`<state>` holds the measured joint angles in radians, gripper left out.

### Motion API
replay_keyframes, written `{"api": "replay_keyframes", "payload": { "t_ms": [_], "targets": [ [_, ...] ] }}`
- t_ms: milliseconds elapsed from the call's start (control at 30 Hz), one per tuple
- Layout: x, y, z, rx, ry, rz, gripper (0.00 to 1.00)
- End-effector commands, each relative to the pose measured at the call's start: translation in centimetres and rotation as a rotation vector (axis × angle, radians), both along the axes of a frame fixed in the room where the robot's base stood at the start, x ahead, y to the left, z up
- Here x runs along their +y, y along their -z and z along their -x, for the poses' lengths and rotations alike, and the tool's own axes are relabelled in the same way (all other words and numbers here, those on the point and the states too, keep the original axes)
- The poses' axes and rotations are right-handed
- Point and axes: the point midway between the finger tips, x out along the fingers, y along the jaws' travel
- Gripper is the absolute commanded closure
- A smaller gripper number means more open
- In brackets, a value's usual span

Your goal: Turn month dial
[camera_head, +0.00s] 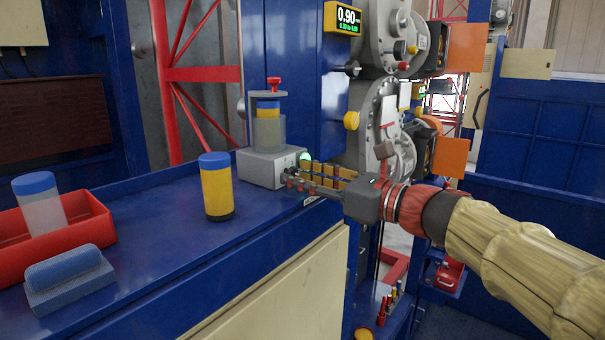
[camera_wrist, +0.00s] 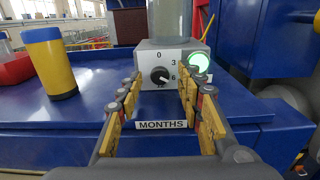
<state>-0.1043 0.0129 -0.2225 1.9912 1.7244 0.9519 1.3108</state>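The month dial (camera_wrist: 160,76) is a black round knob on the front of a grey box (camera_wrist: 146,58), with marks 0, 3 and 6 around it. Its white pointer line appears to face lower right, toward the 6. A "MONTHS" label (camera_wrist: 161,125) shows below it. My gripper (camera_wrist: 163,92) is open, its yellow fingers spread left and right of the dial in the picture, with nothing between them. In the head view, my gripper (camera_head: 318,174) is in front of the box (camera_head: 262,170) and hides the dial. I cannot tell if the fingers touch the dial.
A green lit button (camera_wrist: 199,62) is right of the dial, close to my right finger. A clear cylinder with a red-topped clamp (camera_head: 268,110) stands on the box. A yellow, blue-capped jar (camera_head: 217,190), a red tray (camera_head: 85,215) and a blue-grey block (camera_head: 68,280) are on the bench.

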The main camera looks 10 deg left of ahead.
Motion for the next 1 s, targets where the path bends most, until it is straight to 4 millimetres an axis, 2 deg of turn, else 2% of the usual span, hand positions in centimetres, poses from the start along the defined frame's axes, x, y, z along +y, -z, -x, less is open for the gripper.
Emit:
{"api": "replay_keyframes", "payload": {
  "t_ms": [300, 900, 1000],
  "targets": [
    [0.23, 0.01, -0.15, 0.0, 0.001, 0.0, 0.64],
    [0.21, 0.01, -0.14, 0.0, 0.001, 0.0, 0.98],
    [0.21, 0.01, -0.14, 0.0, 0.001, 0.0, 1.0]
  ]
}}
